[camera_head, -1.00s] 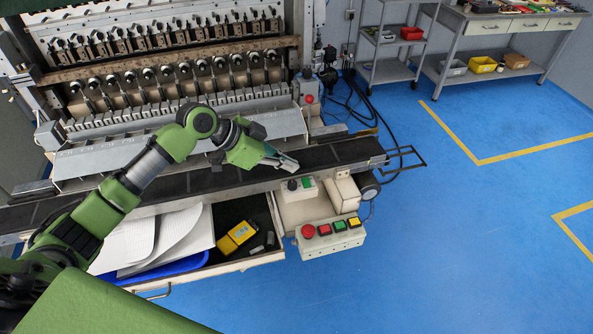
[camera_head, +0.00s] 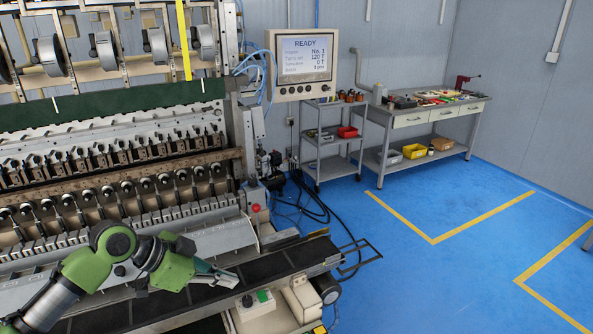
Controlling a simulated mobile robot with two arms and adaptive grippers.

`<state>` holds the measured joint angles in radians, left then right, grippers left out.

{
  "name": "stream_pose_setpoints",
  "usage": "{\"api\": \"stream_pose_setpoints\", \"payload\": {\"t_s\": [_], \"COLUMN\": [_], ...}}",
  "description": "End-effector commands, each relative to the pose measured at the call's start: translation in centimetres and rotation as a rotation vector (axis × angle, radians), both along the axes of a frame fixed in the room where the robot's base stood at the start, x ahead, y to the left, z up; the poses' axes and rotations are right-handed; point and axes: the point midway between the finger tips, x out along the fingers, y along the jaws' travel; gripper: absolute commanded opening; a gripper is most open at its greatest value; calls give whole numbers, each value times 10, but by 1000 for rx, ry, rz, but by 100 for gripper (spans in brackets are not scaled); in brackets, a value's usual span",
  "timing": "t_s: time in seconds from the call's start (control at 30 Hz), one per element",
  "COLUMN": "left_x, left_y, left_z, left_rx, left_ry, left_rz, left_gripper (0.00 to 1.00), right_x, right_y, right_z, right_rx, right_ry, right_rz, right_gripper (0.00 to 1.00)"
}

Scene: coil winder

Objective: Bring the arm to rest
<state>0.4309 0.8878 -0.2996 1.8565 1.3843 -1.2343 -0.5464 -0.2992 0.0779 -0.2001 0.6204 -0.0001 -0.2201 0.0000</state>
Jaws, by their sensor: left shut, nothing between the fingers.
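My left arm comes in from the lower left, green and grey. My left gripper (camera_head: 217,275) is shut and empty. In the picture it lies over the black conveyor-like ledge (camera_head: 283,263) at the front of the coil winder (camera_head: 120,185). I cannot tell its exact height above the ledge. My right gripper is not in view.
A small control box (camera_head: 255,305) with a green and a black button stands just below the gripper in the picture. A monitor (camera_head: 304,62) reads READY. A grey shelf cart (camera_head: 331,145) and a workbench (camera_head: 435,115) stand behind. The blue floor (camera_head: 400,260) at right is clear.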

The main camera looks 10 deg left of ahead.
Motion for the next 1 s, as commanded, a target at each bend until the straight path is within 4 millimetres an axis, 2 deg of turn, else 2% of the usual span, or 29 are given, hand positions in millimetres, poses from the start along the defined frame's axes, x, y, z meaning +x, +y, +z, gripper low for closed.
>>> {"api": "stream_pose_setpoints", "payload": {"t_s": [0.13,0.2,0.3,0.4,0.6,1.0], "left_x": [-36,-61,-101,-138,-194,-279], "left_y": [-31,-48,-65,-73,-63,-20], "left_z": [-56,-89,-126,-151,-173,-179], "left_rx": [35,61,96,123,172,264], "left_ry": [71,110,164,213,291,412], "left_rz": [6,31,105,214,441,820], "left_gripper": [0,0,0,0,0,0], "right_x": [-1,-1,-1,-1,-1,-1], "right_y": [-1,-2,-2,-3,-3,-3], "right_z": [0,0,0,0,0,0], "right_rx": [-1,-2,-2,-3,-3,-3], "right_ry": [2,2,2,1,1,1], "right_rz": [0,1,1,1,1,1], "right_gripper": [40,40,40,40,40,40]}}
